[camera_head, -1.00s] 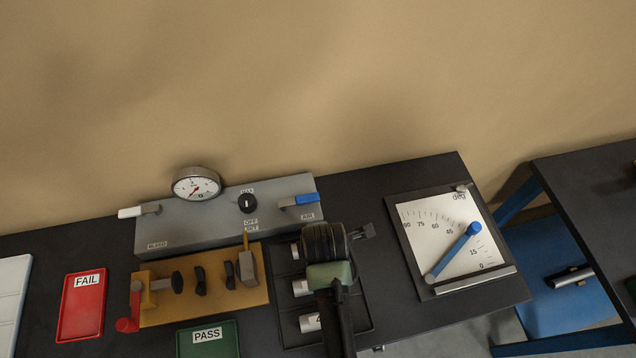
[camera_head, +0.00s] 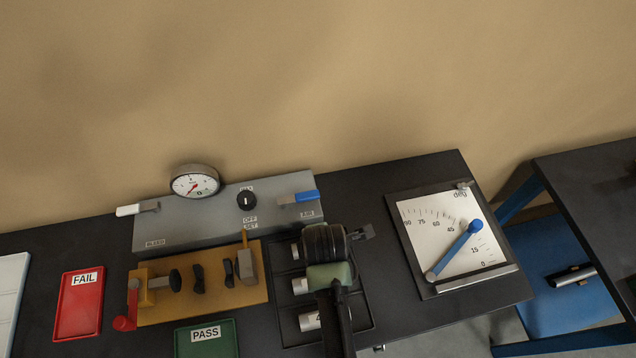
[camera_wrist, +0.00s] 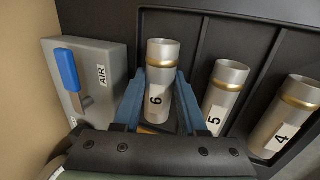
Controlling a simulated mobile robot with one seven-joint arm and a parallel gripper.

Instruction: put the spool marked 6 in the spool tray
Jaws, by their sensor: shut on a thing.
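The spool marked 6 (camera_wrist: 160,85) is a silver cylinder with a gold band and a white label. It stands between the two blue fingers of my gripper (camera_wrist: 151,88) in the wrist view, and the gripper is shut on it. The spools marked 5 (camera_wrist: 225,92) and 4 (camera_wrist: 290,112) stand to its right, in the black spool tray (camera_wrist: 243,28). In the head view my gripper (camera_head: 328,250) is over the tray's far part and hides spool 6. Whether spool 6 touches the tray floor I cannot tell.
The grey panel with gauge (camera_head: 195,182) and blue AIR lever (camera_head: 305,196) stands close behind and left of my gripper. The yellow fixture (camera_head: 215,285) is to the left. The angle board (camera_head: 450,240) is to the right. Red FAIL (camera_head: 78,305) and green PASS (camera_head: 207,338) trays lie nearer the front.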

